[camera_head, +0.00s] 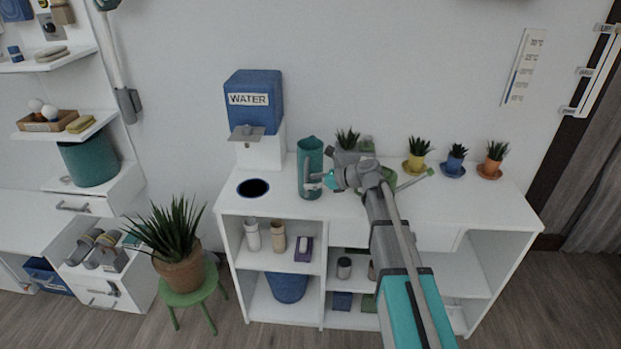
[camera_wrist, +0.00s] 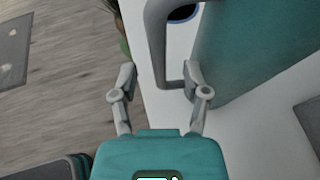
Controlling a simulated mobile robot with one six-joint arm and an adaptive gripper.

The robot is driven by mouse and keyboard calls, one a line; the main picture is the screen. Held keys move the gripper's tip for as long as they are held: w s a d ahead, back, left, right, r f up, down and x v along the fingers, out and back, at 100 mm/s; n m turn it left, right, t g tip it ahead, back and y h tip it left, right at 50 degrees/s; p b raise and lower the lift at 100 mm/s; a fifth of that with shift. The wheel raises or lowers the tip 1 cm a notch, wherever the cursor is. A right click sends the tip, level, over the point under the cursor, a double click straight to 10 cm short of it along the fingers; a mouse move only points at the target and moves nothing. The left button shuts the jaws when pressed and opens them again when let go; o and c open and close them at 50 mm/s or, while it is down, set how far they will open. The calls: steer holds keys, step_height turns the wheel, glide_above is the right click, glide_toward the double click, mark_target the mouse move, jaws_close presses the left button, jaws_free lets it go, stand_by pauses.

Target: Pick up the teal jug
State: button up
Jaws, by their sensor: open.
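The teal jug (camera_head: 310,167) stands upright on the white shelf desk's top, right of the water dispenser. In the wrist view its teal body (camera_wrist: 252,48) fills the upper right, with a grey handle (camera_wrist: 155,48) on its left. My gripper (camera_head: 318,181) is at the jug's right front in the head view. In the wrist view my gripper (camera_wrist: 158,80) is open, with one finger on each side of the handle's lower part. The right finger appears at the gap between handle and body. I cannot tell whether either finger touches the handle.
The blue water dispenser (camera_head: 254,103) stands left of the jug, with a round dark-blue opening (camera_head: 253,188) in the desk top (camera_head: 283,204) before it. Small potted plants (camera_head: 416,155) line the back right. A larger plant (camera_head: 177,245) sits on a green stool (camera_head: 190,297) at front left.

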steer(key=shift+x, duration=1.1)
jaws_close()
